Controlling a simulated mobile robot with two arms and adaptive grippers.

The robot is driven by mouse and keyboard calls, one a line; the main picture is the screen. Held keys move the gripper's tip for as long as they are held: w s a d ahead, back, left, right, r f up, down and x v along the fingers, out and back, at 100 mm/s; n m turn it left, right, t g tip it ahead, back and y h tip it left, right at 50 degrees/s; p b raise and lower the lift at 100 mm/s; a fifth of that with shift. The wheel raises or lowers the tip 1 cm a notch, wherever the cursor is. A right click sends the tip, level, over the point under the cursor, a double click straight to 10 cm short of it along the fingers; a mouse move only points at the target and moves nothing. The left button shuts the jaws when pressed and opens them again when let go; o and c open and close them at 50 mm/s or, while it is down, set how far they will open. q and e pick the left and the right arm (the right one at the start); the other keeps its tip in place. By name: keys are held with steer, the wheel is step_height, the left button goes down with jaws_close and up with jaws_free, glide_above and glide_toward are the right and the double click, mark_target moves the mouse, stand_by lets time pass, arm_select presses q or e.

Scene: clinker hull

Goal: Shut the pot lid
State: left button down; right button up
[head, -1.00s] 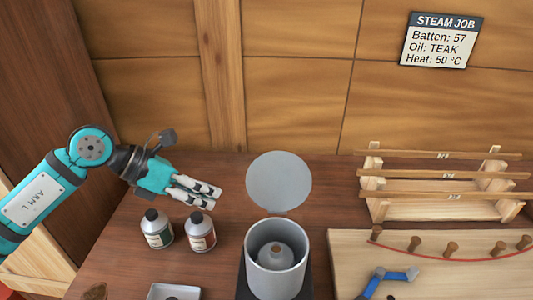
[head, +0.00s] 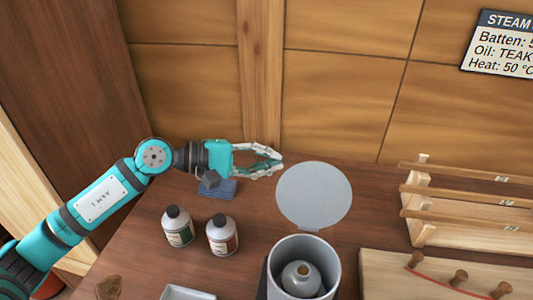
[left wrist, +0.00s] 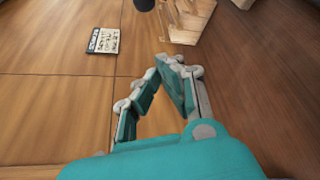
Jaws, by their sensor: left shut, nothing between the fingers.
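The pot (head: 333,262) is a grey cylinder at the lower middle of the head view. Its round grey lid (head: 314,195) stands open, upright at the pot's back rim. A small rounded vessel (head: 301,279) sits inside the pot. My left gripper (head: 281,161) is shut and empty, behind and left of the lid, with its fingers pointing right. It is apart from the lid. In the left wrist view the fingers (left wrist: 165,60) come together at their tips. My right gripper is not in view.
Two bottles, one dark-labelled (head: 178,228) and one red-labelled (head: 222,236), stand left of the pot. A wooden rack (head: 425,205) and a pegged board (head: 385,275) are on the right. The wooden wall is close behind.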

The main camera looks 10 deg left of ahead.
mark_target(301, 165)
arm_select(q)
steer(key=d+p, duration=0.3)
steer(key=d, duration=0.1)
steer(key=s+d+p, duration=0.1)
steer(key=d+p, duration=0.1)
steer(key=shift+d+r+p, duration=0.2)
steer(key=shift+d+p, duration=0.05)
steer(key=shift+p, duration=0.1)
steer(key=shift+w, duration=0.1)
